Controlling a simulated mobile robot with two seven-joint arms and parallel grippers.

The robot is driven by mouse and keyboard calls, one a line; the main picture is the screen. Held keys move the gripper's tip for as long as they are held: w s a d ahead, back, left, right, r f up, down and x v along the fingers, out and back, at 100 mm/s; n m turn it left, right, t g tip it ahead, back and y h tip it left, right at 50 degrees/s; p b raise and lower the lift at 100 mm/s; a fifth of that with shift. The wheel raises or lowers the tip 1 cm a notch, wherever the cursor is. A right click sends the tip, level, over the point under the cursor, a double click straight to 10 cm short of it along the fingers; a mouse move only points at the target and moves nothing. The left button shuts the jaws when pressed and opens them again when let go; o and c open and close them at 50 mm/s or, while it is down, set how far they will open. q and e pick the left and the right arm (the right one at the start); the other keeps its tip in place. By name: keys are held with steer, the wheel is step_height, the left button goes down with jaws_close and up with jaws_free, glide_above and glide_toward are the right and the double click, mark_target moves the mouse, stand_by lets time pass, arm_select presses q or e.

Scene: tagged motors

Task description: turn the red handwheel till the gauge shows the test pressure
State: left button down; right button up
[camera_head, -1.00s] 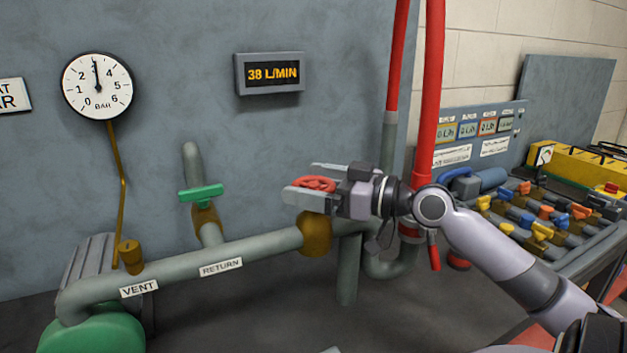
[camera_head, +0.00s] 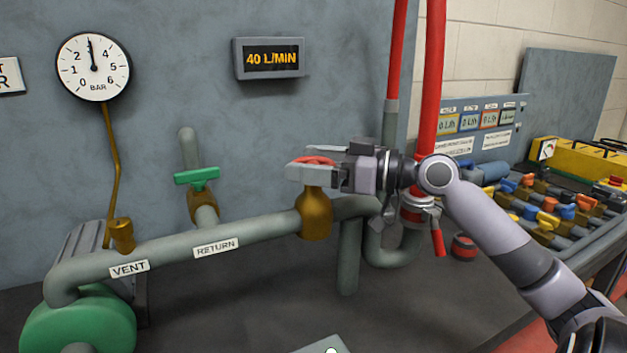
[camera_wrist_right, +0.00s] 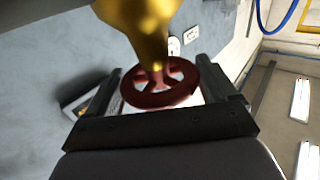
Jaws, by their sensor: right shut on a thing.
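The red handwheel (camera_head: 315,160) sits on a brass valve body (camera_head: 314,214) on the grey pipe. My right gripper (camera_head: 298,161) reaches in from the right and is shut on the handwheel, a finger on either side of the rim. In the right wrist view, the handwheel (camera_wrist_right: 160,84) with its spokes lies between the fingers, below the brass body. The round gauge (camera_head: 94,67), marked 0 to 6 BAR, hangs on the wall at the left. Its needle points almost straight up, at about 3. My left gripper is not in view.
A display (camera_head: 271,58) reads 40 L/MIN. A green-handled valve (camera_head: 196,177) stands left of the handwheel, on the pipe labelled RETURN and VENT. Red vertical pipes (camera_head: 430,80) rise behind my right arm. A bench with coloured valves (camera_head: 560,210) is at the right.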

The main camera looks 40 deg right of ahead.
steer(key=shift+d+f+n+g+y+b, duration=0.15)
steer(key=shift+n+g+y+b, duration=0.4)
steer(key=shift+y+b, duration=0.4)
steer(key=shift+n+g+y+b, duration=0.35)
steer(key=shift+n+g+y, duration=0.7)
steer(key=shift+g+y, duration=0.1)
steer(key=o, duration=0.8)
steer(key=shift+o, duration=0.2)
